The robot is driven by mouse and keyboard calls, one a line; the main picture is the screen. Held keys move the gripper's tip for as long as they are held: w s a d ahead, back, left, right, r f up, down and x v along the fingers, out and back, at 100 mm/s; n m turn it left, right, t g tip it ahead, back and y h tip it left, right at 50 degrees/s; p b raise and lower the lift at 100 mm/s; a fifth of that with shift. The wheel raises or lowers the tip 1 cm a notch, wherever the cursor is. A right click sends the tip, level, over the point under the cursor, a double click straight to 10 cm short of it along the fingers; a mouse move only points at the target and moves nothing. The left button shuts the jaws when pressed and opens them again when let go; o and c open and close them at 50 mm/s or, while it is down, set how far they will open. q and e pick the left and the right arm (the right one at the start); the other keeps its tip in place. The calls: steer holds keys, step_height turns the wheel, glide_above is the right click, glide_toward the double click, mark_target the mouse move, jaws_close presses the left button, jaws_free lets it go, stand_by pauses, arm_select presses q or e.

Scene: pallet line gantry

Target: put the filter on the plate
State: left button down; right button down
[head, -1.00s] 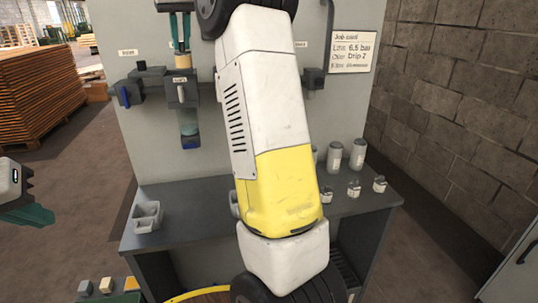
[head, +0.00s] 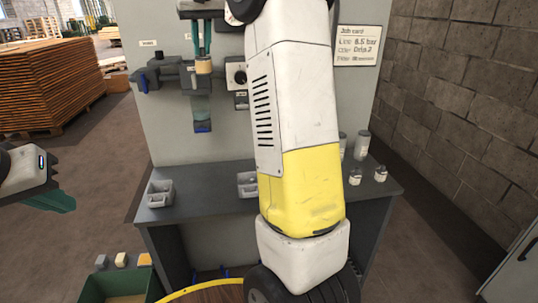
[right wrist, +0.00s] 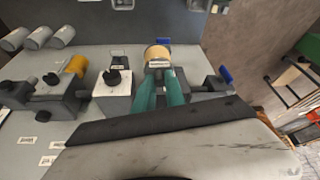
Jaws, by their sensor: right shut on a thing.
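My right gripper (head: 202,42), with teal fingers, is at the grey panel and shut on the tan-banded filter (head: 203,66). In the right wrist view the fingers (right wrist: 161,88) reach to the filter's tan, labelled part (right wrist: 157,54). A clear bowl with a blue bottom (head: 202,116) shows directly below; I cannot tell whether it belongs to the held piece. My left gripper (head: 52,192) is at the left edge, away from the bench and empty; its finger gap is not clear. I cannot tell which surface is the plate.
A blue-handled valve (head: 144,80) sits left of the filter and a knobbed block (head: 237,73) right of it. The bench (head: 208,203) carries grey trays (head: 160,194) and several canisters. My right arm hides the panel's middle.

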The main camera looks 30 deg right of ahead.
steer(key=s+a+f, duration=0.1)
steer(key=s+f, duration=0.2)
steer(key=f, duration=1)
steer(key=s+a+f, duration=0.1)
steer(key=s+f, duration=0.2)
steer(key=f, duration=1)
steer(key=s+a+f, duration=0.1)
steer(key=s+f, duration=0.2)
steer(key=f, duration=0.9)
steer(key=shift+f, duration=0.4)
